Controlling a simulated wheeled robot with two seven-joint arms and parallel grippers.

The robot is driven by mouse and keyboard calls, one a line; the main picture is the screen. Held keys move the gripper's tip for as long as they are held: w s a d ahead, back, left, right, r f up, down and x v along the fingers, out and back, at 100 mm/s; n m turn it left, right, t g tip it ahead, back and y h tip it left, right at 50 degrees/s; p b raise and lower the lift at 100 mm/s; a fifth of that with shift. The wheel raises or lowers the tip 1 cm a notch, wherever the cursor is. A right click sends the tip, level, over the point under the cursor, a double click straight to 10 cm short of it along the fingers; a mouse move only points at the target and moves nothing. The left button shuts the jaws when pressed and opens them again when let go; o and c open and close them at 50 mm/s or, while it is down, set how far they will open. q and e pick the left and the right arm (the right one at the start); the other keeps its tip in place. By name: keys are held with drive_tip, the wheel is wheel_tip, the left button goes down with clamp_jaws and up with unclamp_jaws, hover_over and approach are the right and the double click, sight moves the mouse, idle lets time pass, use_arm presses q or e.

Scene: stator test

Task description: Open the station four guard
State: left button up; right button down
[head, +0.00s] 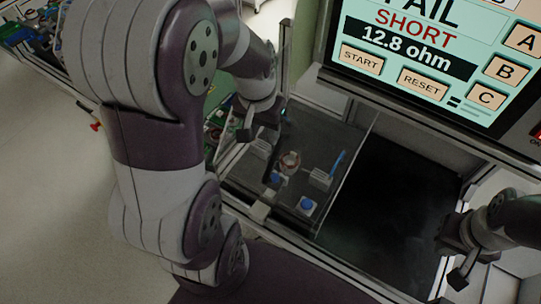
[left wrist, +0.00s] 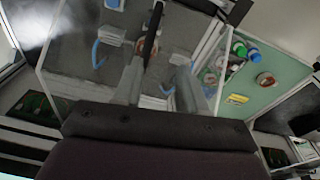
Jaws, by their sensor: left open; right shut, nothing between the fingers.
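The station guard looks like a clear-walled box (head: 363,130) with thin pale edges, standing over a dark bench section. It also shows in the left wrist view (left wrist: 207,42). Inside are a copper-coloured ring part (head: 289,162), grey blocks and blue pieces. The guard appears down; its handle is not clearly visible. My left gripper (head: 258,135) is at the box's left side, fingers apart and empty. In the left wrist view, its fingers (left wrist: 160,82) overlap the clear pane; I cannot tell whether they touch it. My right gripper (head: 456,278) is shut and empty at the lower right.
A tester screen (head: 420,45) reading FAIL, SHORT, 12.8 ohm overhangs the back right. A dark, bare bench area (head: 385,215) lies right of the box. A green mat (left wrist: 262,92) with bottles and small parts lies beside the box in the left wrist view.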

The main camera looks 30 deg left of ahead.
sight(273, 158)
use_arm(q)
drive_tip(key=f+m, duration=0.1)
drive_tip(key=f, duration=0.2)
drive_tip(key=d+f+m+g+h+p, duration=0.1)
drive_tip(key=f, duration=0.2)
drive_tip(key=f+m, duration=0.1)
drive_tip(key=f, duration=0.1)
drive_tip(key=shift+w+d+f+g+p, duration=0.3)
drive_tip(key=shift+w+d+f+p, duration=0.05)
drive_tip(key=shift+w+f+p, duration=0.05)
drive_tip(key=shift+f, duration=0.4)
drive_tip(key=shift+s+d+f, duration=0.1)
drive_tip(key=shift+s+f, duration=0.1)
use_arm(e)
drive_tip(key=shift+w+r, duration=0.4)
drive_tip(key=shift+r, duration=0.4)
use_arm(q)
drive_tip(key=shift+w, duration=0.1)
clamp_jaws()
use_arm(e)
drive_tip(key=shift+w, duration=0.1)
